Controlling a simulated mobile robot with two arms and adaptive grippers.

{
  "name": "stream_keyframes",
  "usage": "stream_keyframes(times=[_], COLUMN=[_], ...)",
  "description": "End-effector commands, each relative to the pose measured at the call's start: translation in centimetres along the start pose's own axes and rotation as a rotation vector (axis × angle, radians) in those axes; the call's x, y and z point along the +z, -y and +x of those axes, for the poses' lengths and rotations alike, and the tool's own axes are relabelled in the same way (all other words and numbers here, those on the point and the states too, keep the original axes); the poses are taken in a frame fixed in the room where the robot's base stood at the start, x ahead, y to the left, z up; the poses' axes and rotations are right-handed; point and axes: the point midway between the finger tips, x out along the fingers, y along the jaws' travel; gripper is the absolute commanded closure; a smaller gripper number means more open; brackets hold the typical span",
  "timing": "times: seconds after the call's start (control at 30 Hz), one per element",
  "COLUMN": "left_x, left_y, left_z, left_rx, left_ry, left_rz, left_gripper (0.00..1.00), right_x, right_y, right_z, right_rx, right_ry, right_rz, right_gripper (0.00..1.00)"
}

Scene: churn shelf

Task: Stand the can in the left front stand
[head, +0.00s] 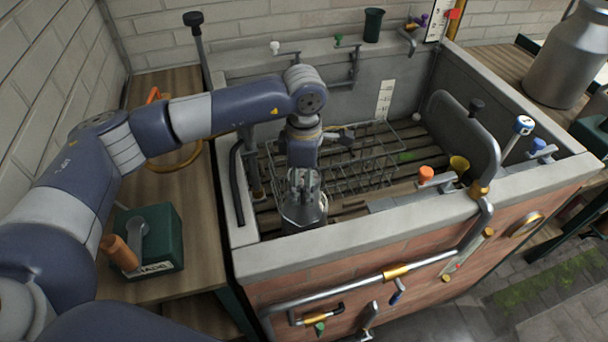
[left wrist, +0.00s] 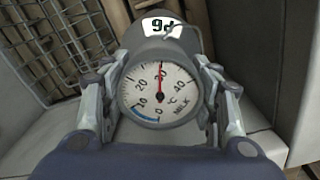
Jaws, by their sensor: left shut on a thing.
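The can is grey metal with a round milk thermometer dial on top. In the head view the can (head: 303,218) is low in the front left corner of the basin, under my left gripper (head: 304,184). In the left wrist view the can (left wrist: 172,48) shows a white label with black characters, and its dial (left wrist: 160,92) faces the camera. The fingers of my left gripper (left wrist: 160,100) are shut on the can from both sides. The can looks roughly upright. Its base, and any stand under it, are hidden. My right gripper is not in view.
The basin's front wall (head: 400,222) and left wall are close to the can. A wire rack (head: 345,165) stands behind it on the slatted floor (head: 425,140). A green box (head: 160,232) sits on the left bench.

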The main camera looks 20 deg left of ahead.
Motion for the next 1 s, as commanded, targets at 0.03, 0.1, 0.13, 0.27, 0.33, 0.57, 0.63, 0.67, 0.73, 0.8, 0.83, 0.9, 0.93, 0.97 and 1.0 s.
stream_keyframes(times=[0.03,0.1,0.13,0.27,0.33,0.57,0.63,0.67,0.73,0.8,0.83,0.9,0.93,0.97,1.0], left_x=[0.1,0.0,0.0,0.0,0.1,0.1,0.1,0.1,0.0,0.0,0.0,0.0,0.0,0.0,0.0], left_y=[-0.1,0.0,0.0,0.0,-0.1,-0.1,-0.1,-0.1,0.1,0.1,0.1,0.1,0.1,0.1,0.1], left_z=[0.0,0.7,1.0,2.6,3.2,3.3,3.4,3.5,3.9,3.8,3.8,3.8,3.8,3.8,3.8], left_rx=[0.003,0.001,0.0,0.001,0.002,0.004,0.004,0.004,-0.001,-0.001,-0.001,-0.001,-0.001,-0.001,-0.001], left_ry=[0.003,0.001,0.001,0.001,0.003,0.003,0.003,0.003,-0.001,-0.001,-0.001,-0.001,-0.001,-0.001,-0.001], left_rz=[0.0,0.001,0.001,0.0,0.001,0.001,0.001,0.001,0.001,0.001,0.001,0.001,0.001,0.001,0.001], left_gripper=[1.0,1.0,1.0,1.0,1.0,1.0,1.0,1.0,0.4,0.24,0.24,0.24,0.24,0.24,0.24], right_x=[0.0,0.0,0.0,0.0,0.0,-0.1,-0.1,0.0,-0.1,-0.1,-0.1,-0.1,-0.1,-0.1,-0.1], right_y=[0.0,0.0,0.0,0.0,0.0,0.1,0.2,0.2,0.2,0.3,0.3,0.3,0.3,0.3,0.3], right_z=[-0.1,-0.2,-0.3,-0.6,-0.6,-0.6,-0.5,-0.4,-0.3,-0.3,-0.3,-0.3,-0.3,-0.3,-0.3], right_rx=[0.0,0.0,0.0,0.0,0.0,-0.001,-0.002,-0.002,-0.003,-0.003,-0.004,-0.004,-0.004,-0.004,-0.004], right_ry=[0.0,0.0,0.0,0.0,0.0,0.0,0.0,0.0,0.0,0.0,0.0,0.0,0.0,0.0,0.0], right_rz=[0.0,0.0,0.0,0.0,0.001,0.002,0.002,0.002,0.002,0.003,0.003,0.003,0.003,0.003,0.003], right_gripper=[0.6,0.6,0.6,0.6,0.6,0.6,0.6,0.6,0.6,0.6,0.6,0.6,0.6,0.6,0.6])
